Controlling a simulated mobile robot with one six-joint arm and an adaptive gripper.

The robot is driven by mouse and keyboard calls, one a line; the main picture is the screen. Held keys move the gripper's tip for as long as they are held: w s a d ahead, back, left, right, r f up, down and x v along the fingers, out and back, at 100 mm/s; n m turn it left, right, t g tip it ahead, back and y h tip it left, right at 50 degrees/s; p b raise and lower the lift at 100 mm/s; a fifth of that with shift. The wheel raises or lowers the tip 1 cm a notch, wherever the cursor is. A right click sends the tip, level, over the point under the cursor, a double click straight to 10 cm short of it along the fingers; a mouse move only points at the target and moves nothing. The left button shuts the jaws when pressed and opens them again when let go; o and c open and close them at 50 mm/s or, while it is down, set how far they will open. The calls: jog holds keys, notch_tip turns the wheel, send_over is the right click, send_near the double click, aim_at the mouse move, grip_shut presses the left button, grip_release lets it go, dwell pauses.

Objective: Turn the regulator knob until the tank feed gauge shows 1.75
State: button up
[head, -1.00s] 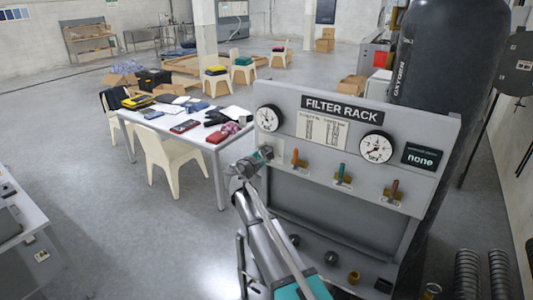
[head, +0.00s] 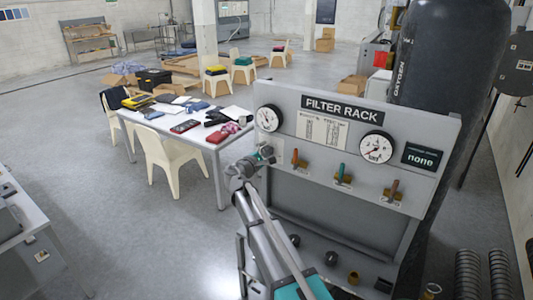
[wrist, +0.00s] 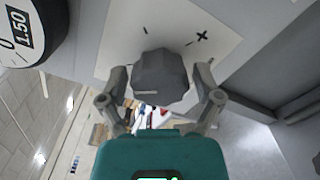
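The dark grey, faceted regulator knob (wrist: 162,78) sits on a white plate (wrist: 215,38) with a plus mark in the wrist view. My gripper (wrist: 162,85) is around it, one finger on each side, close to the knob's edges. Whether both fingers touch it is not clear. In the head view my gripper (head: 264,153) is at the left of the filter rack (head: 435,125), below the left gauge (head: 268,118). That gauge's reading is too small to tell. A gauge edge with a 1.50 label (wrist: 19,30) shows in the wrist view; no needle is seen.
Right of my gripper are an orange lever (head: 295,158), a green lever (head: 341,172) and a brown lever (head: 394,188). A second gauge (head: 376,148) and a display reading "none" (head: 423,157) are above them. A cluttered table (head: 217,160) stands to the left.

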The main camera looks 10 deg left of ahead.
jog(key=shift+s+a, duration=0.1)
jog(key=shift+s, duration=0.05)
dwell(0.3)
jog(key=v, duration=1.1)
jog(key=shift+s, duration=0.35)
jog(key=shift+a, duration=0.15)
jog(key=s+d+f+m+g+y+b, duration=0.1)
jog(key=s+d+f+m+g+b, duration=0.3)
jog(key=d+f, duration=0.5)
jog(key=s+d+f+m+g+y+b, duration=0.1)
jog(key=s+d+f+m+g+b, duration=0.3)
jog(key=d+f, duration=0.6)
jog(key=s+d+f+m+g+y+b, duration=0.1)
jog(key=s+d+f+m+g+b, duration=0.3)
jog(key=d+f, duration=0.5)
jog(key=shift+s+d+f+m+g+b, duration=0.2)
jog(key=shift+s+d+m+g, duration=0.15)
jog(key=shift+s+m, duration=0.15)
jog(key=shift+s+d+f+m+g+b, duration=0.15)
jog(key=shift+s+d+m+g, duration=0.15)
jog(key=shift+s+m, duration=0.2)
jog(key=s+d+f+m+g+y+b, duration=0.2)
jog(key=s+f+m+y+b, duration=0.2)
jog(key=s+f, duration=0.3)
jog(key=shift+s+d+f+m+g+y+b, duration=0.15)
jog(key=shift+s+d+m+g+y+b, duration=0.15)
jog(key=shift+s+y, duration=0.6)
